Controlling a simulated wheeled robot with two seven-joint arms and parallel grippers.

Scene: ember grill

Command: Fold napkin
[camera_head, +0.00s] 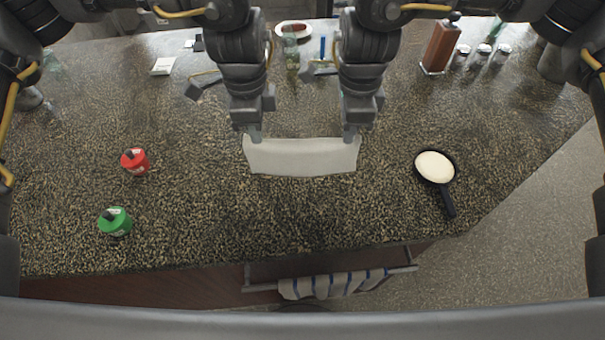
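A pale off-white napkin (302,158) hangs or lies as a wide, short strip at the middle of the counter, its lower edge slightly curved. My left gripper (256,134) is at its upper left corner and my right gripper (349,132) is at its upper right corner. Both fingertips meet the napkin's top edge and look closed on it. I cannot tell how much of the napkin touches the counter.
The speckled counter (210,215) is clear around the napkin. A red container (136,162) and a green container (116,222) stand left. A small black pan (436,168) sits right. A striped towel (332,284) hangs on a front rail. Bottles and jars stand behind.

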